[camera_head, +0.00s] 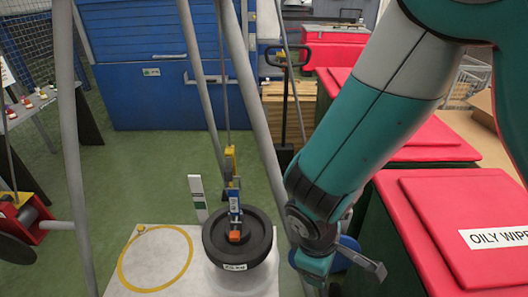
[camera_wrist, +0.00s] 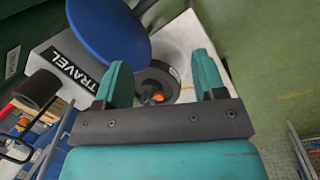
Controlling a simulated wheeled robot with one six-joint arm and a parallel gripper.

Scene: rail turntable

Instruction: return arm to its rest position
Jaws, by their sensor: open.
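My teal and grey arm reaches down from the upper right in the head view. My gripper (camera_head: 345,274) is low at the right of the black round weight (camera_head: 238,240), apart from it. In the wrist view both teal fingers of the gripper (camera_wrist: 162,80) stand wide apart with nothing held between them. The black weight also shows beyond the fingers in the wrist view (camera_wrist: 155,82), with an orange piece at its centre. In the head view it is on or just over a white platform (camera_head: 130,270), below a yellow hook piece (camera_head: 231,165).
A blue disc (camera_head: 349,252) is close behind my gripper; it also shows in the wrist view (camera_wrist: 108,30) beside a grey box marked TRAVEL (camera_wrist: 75,65). Grey tripod legs (camera_head: 262,110) flank the weight. Red-lidded bins (camera_head: 450,220) stand at the right. Green floor (camera_head: 130,180) is open at left.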

